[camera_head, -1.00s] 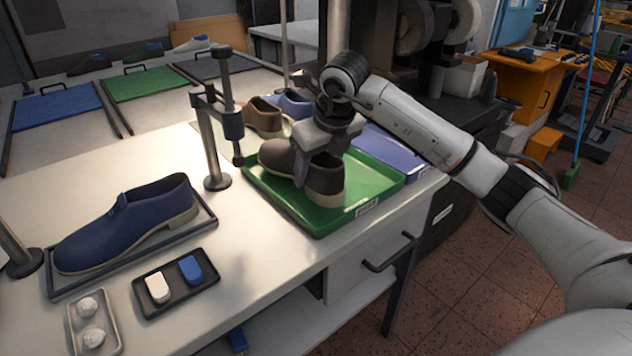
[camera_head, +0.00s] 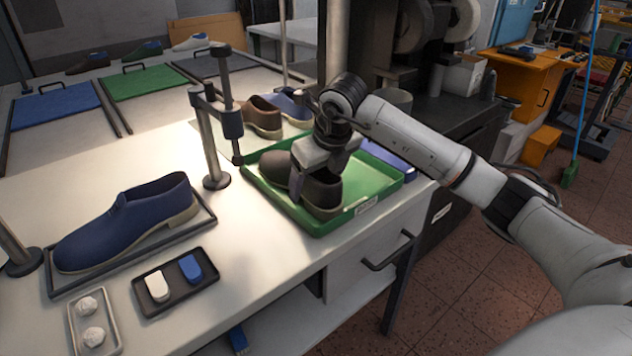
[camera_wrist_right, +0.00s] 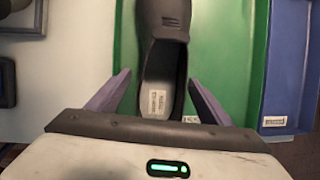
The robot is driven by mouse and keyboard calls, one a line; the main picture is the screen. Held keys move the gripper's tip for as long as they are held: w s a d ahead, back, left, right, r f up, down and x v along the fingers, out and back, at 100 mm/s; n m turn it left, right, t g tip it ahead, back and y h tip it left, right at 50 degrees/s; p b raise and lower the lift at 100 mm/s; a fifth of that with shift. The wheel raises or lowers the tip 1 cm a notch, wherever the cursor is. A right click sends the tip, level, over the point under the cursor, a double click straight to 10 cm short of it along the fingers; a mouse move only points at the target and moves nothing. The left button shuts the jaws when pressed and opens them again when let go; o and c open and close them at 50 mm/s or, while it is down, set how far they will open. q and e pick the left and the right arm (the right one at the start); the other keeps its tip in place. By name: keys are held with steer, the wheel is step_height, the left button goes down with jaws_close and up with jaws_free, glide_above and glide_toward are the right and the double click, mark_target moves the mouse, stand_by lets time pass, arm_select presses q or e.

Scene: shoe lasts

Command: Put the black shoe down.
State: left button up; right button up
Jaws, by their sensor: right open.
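The black shoe (camera_head: 322,194), dark grey-brown in the head view, sits in the green tray (camera_head: 368,203) on the white bench. My right gripper (camera_head: 312,180) is above it with its fingers down on either side of the shoe. In the right wrist view the shoe (camera_wrist_right: 162,70) lies between the two open fingers (camera_wrist_right: 158,78), with a gap to each, and a label shows inside it. The tray floor (camera_wrist_right: 228,60) shows beside it. The wrist hides part of the shoe in the head view. My left gripper is out of view.
A post with a clamp arm (camera_head: 208,125) stands left of the green tray. A blue tray (camera_head: 395,158) lies behind it. A brown shoe (camera_head: 262,120) and a blue shoe (camera_head: 288,106) are farther back. A large blue shoe (camera_head: 130,222) rests on a dark tray at the left.

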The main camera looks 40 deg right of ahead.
steer(key=v, duration=1.1)
steer(key=shift+r, duration=0.4)
